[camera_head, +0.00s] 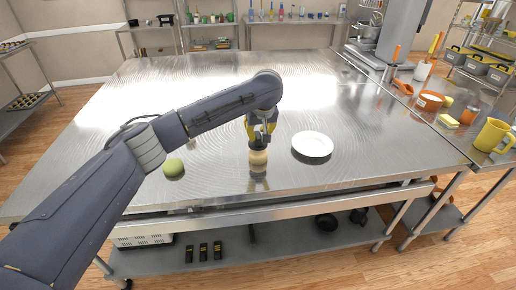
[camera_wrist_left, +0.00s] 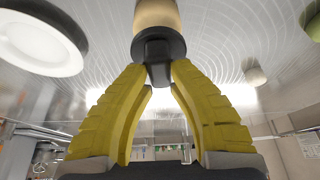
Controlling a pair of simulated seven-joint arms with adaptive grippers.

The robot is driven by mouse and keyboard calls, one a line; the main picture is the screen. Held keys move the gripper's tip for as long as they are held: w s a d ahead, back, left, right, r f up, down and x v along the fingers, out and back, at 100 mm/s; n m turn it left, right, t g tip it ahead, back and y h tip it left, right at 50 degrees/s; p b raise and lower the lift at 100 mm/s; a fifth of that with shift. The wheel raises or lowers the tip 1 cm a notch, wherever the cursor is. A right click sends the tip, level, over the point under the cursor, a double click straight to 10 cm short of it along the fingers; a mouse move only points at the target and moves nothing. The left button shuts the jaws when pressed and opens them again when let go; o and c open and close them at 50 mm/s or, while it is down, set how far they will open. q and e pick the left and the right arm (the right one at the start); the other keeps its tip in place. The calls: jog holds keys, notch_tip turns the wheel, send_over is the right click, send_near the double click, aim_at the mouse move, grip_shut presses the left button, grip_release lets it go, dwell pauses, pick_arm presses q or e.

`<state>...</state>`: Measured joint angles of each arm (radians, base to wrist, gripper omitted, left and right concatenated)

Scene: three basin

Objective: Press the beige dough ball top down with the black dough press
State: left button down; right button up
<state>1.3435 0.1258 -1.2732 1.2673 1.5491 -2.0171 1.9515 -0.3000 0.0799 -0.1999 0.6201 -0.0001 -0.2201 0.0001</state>
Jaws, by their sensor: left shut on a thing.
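My left gripper (camera_head: 261,130) is shut on the black dough press (camera_wrist_left: 160,50). In the left wrist view the yellow fingers (camera_wrist_left: 160,90) close on its narrow stem, and its wider black end faces the dough. The beige dough ball (camera_head: 258,158) stands on the metal table directly below the press in the head view. It also shows in the left wrist view (camera_wrist_left: 157,14), cut off by the top edge. The press appears to touch the dough's top; no gap shows. My right gripper is not in view.
A white plate (camera_head: 312,144) lies to the right of the dough on the steel table (camera_head: 350,110). A green ball (camera_head: 173,167) sits to the left. A small beige cylinder (camera_wrist_left: 254,73) also stands on the table. A yellow mug (camera_head: 492,135) is on the right-hand counter.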

pick_arm(q)
jog(key=shift+f, duration=1.35)
dwell(1.0)
jog(key=shift+r, duration=1.45)
jog(key=shift+f, duration=0.35)
jog(key=shift+f, duration=1.1)
jog(key=shift+f, duration=0.4)
jog(key=shift+r, duration=0.1)
dwell(0.3)
